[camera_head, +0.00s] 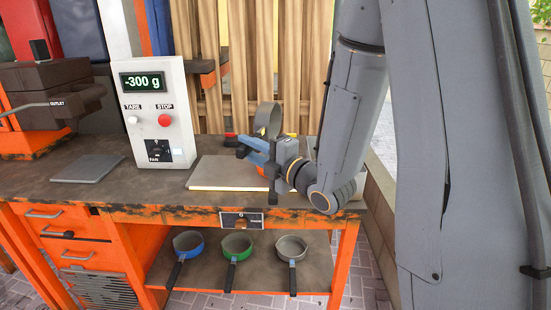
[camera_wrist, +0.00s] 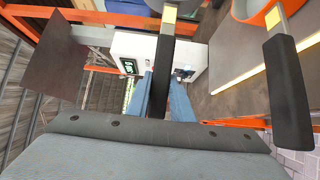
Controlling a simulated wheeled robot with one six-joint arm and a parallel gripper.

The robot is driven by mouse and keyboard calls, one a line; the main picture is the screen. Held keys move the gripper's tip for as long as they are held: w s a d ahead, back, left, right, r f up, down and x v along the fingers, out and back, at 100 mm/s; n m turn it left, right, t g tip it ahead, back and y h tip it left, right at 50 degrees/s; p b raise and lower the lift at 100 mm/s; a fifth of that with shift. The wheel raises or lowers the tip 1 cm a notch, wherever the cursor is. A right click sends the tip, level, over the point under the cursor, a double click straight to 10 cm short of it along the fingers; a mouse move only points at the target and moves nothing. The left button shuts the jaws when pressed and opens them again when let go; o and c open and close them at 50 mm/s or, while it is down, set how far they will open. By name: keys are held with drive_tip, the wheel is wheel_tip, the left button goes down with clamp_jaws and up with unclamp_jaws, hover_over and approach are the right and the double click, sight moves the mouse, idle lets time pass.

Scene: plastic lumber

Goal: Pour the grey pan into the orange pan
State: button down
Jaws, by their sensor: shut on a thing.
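My gripper (camera_head: 258,150) is shut on a black handle (camera_wrist: 160,85), which runs between its blue fingers in the wrist view. In the head view a grey pan (camera_head: 267,118) is raised and tilted steeply just above the gripper. The orange pan (camera_head: 262,171) is low behind the gripper, on or over a pale plate, mostly hidden. In the wrist view the orange pan (camera_wrist: 272,14) shows at the top right, with its own black handle (camera_wrist: 289,95) toward me. What either pan holds cannot be seen.
The pale plate (camera_head: 215,176) lies on the workbench (camera_head: 140,192). A white scale box (camera_head: 160,135) with a display reading -300 g stands to the left, near a dark grey slab (camera_head: 88,167). Blue (camera_head: 187,244), green (camera_head: 237,246) and light grey (camera_head: 291,249) pans sit on the lower shelf.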

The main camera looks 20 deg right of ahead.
drive_tip(key=shift+w+b, duration=0.2)
drive_tip(key=shift+b, duration=0.7)
drive_tip(key=b, duration=0.3)
drive_tip(key=shift+w+a, duration=0.15)
drive_tip(key=shift+w, duration=0.1)
drive_tip(key=b, duration=0.3)
drive_tip(key=shift+w, duration=0.1)
drive_tip(key=shift+b, duration=0.95)
drive_tip(key=b, duration=0.6)
drive_tip(key=shift+s, duration=0.25)
drive_tip(key=shift+s+b, duration=0.1)
drive_tip(key=shift+b, duration=0.5)
drive_tip(key=shift+s+b, duration=0.3)
drive_tip(key=shift+b, duration=0.8)
drive_tip(key=shift+r+p, duration=0.2)
drive_tip(key=shift+p, duration=0.8)
